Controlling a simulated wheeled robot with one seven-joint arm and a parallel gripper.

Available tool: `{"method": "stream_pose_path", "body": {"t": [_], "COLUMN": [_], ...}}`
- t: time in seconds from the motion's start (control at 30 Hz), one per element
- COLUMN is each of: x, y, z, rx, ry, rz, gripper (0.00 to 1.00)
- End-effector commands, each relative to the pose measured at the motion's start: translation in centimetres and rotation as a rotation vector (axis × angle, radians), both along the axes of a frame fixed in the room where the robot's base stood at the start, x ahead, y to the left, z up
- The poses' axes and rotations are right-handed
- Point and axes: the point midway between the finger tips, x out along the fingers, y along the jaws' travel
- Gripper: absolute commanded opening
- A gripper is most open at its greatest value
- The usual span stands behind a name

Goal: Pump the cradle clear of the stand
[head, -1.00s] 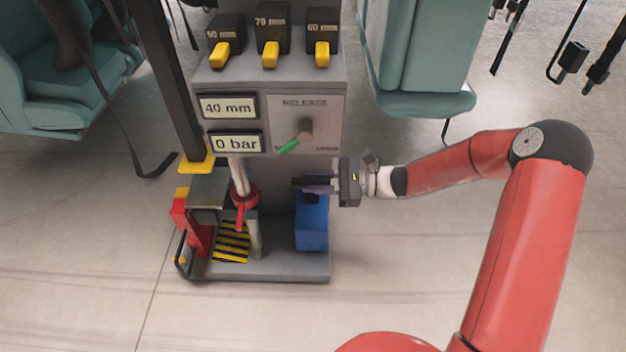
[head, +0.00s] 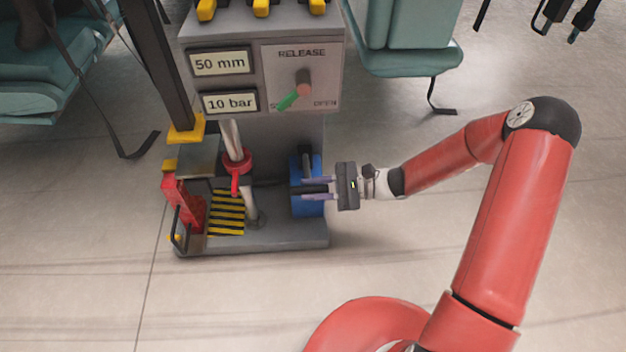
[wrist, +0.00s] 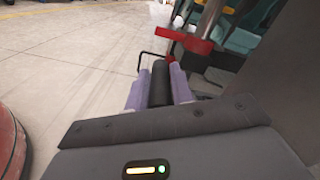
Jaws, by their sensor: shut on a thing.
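My gripper (head: 308,187) is shut on a black bar-shaped pump handle at the blue pump block (head: 316,208), at the right of the machine's base. In the wrist view the black handle (wrist: 160,84) lies between the two pale purple fingers. A grey plate (head: 198,155) with yellow edges, possibly the cradle, sits at the left below a black column. A red stand-like piece (head: 183,205) is under it; I cannot tell whether they touch. The display (head: 219,62) reads 50 mm and the lower display (head: 230,102) reads 10 bar.
The release knob (head: 304,83) has its green pointer toward the lower left, away from OPEN. A red-collared rod (head: 236,160) stands left of the pump, beside a yellow-black striped plate (head: 226,212). Teal seats (head: 405,40) stand behind.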

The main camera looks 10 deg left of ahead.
Motion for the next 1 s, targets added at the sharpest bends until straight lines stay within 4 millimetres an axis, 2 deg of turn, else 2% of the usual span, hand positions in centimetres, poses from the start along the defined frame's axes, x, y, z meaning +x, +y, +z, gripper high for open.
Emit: {"method": "stream_pose_path", "body": {"t": [0.03, 0.4, 0.43, 0.57, 0.87, 1.0], "x": [0.1, 0.2, 0.2, 0.1, 0.1, 0.6], "y": [-0.1, -0.1, -0.1, -0.1, -0.2, -1.7], "z": [-0.5, -0.6, -0.6, -0.5, -0.3, -0.3], "rx": [-0.011, -0.013, -0.013, -0.011, -0.007, -0.007], "ry": [0.003, 0.003, 0.003, 0.002, 0.000, 0.000], "rz": [-0.004, -0.007, -0.009, -0.007, -0.005, -0.008], "gripper": [0.00, 0.00, 0.26, 0.43, 0.43, 0.43]}}
